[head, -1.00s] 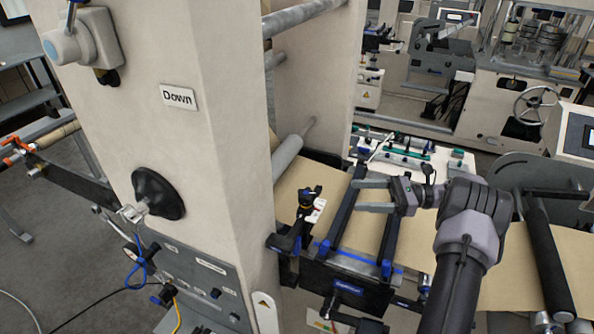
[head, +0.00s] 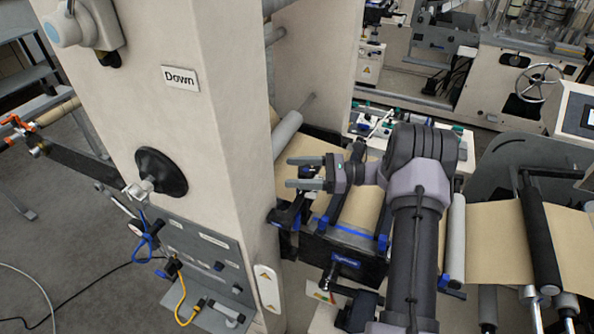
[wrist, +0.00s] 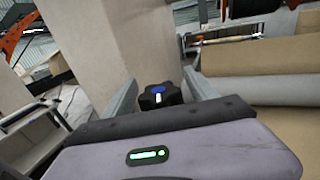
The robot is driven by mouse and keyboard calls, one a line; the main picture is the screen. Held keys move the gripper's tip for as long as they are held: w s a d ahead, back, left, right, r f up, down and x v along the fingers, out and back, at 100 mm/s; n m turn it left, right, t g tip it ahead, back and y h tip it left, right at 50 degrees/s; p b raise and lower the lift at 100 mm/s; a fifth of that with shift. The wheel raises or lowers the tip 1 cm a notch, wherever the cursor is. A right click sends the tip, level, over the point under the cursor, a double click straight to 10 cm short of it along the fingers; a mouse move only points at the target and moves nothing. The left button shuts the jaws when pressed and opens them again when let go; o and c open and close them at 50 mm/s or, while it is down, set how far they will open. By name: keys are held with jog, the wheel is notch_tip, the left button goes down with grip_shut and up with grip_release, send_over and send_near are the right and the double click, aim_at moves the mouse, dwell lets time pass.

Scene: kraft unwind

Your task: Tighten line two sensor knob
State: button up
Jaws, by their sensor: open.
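A black lobed knob (wrist: 159,95) with a blue centre and a white mark shows in the wrist view, between my two fingers in the picture. My gripper (head: 290,172) is open with nothing held, and its fingers point left toward the beige column. In the head view it covers the place where the small knob stood on its bracket (head: 288,216). The fingers also show in the wrist view (wrist: 160,78). I cannot tell how far the knob is from the fingertips or whether they touch it.
The beige column (head: 222,150) with a "Down" label stands close to the left of my fingertips. A black handwheel (head: 161,172) sticks out of its front. Brown paper web (head: 495,245) runs over rollers, including a black one (head: 541,240), at the right.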

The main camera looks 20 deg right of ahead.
jog(key=shift+c, duration=0.5)
jog(key=c, duration=1.3)
